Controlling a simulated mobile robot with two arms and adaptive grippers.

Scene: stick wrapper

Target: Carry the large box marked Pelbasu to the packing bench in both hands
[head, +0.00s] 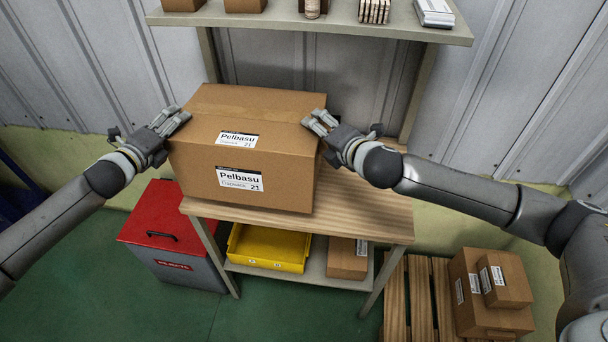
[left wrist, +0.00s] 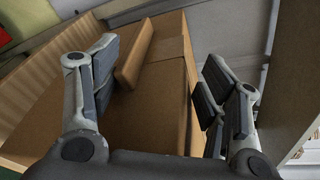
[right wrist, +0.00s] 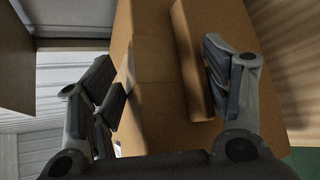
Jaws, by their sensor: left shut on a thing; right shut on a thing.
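The large brown box marked Pelbasu (head: 200,165) is upright at the wooden packing bench (head: 365,222), over the left part of its top. I cannot tell for certain whether its base touches the wood. My left gripper (head: 174,118) is at the box's left side and shut on it. My right gripper (head: 318,120) is at its right side and shut on it. The left wrist view shows the box side (left wrist: 150,110) with a raised strip between the fingers. The right wrist view shows the box (right wrist: 150,60) with a similar strip.
A shelf (head: 300,25) with small goods crosses above the bench. Below are a yellow bin (head: 268,247) and a small box (head: 347,258). A grey red-lidded container (head: 160,225) stands at left. A pallet (head: 420,300) with boxes (head: 485,290) is at right. The bench's right part is clear.

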